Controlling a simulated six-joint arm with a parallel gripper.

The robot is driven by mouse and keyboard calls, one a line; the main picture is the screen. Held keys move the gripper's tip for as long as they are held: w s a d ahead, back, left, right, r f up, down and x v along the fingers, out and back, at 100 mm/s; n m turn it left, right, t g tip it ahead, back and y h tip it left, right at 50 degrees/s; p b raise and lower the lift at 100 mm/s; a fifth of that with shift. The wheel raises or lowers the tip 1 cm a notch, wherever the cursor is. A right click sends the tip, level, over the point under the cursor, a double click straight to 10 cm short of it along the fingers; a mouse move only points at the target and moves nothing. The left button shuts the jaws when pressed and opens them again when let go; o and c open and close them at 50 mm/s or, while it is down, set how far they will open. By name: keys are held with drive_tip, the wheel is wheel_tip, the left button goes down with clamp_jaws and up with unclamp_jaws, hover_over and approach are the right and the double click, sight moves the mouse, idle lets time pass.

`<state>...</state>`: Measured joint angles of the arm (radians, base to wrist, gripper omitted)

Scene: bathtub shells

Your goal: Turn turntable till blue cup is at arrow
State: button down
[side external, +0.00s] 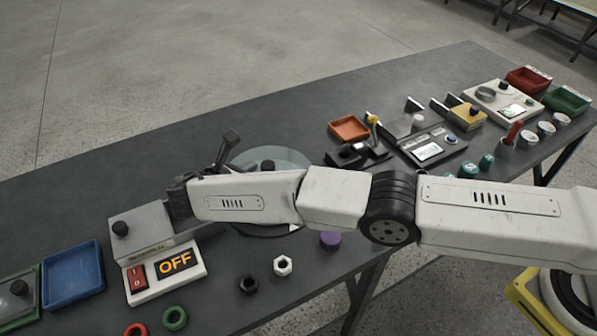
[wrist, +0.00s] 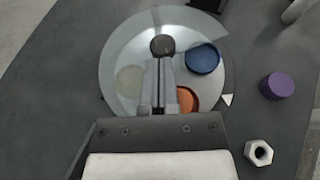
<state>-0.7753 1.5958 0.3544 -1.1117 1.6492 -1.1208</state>
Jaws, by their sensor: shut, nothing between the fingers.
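The round turntable (wrist: 112,53) fills the middle of the wrist view, with a dark knob (wrist: 162,45) at its centre. The blue cup (wrist: 202,59) sits right of the knob. An orange cup (wrist: 186,100) is nearer me, partly hidden by my fingers, and a pale cup (wrist: 129,80) is on the left. The white arrow (wrist: 226,99) is at the turntable's right edge, below and right of the blue cup. My gripper (wrist: 161,62) is shut and empty, its tips at or over the knob; contact is unclear. In the side view my arm hides much of the turntable (side external: 290,156).
A purple cylinder (wrist: 278,86) and a white nut (wrist: 258,152) lie right of the turntable. In the side view, an OFF switch box (side external: 165,272) and blue tray (side external: 73,276) stand left; an orange tray (side external: 349,127) and several devices stand right.

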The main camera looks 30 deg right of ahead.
wheel_tip(320, 180, up, 10)
drive_tip(key=f, duration=0.1)
drive_tip(key=s+d+f+m+g+y, duration=0.7)
drive_tip(key=d+m+g+y, duration=0.15)
drive_tip(key=g+y, duration=0.2)
drive_tip(key=d+r+m+t+y, duration=0.25)
drive_tip(key=r+m+y, duration=0.2)
drive_tip(key=m, duration=0.45)
drive_tip(key=d+r+m+t+y, duration=0.2)
drive_tip(key=r+m+t+y, duration=0.15)
drive_tip(key=m+y, duration=0.45)
wheel_tip(320, 180, down, 14)
drive_tip(key=m+h, duration=0.1)
drive_tip(key=h, duration=0.1)
drive_tip(key=shift+f, duration=0.2)
drive_tip(key=shift+w+m, duration=0.1)
drive_tip(key=shift+m, duration=0.15)
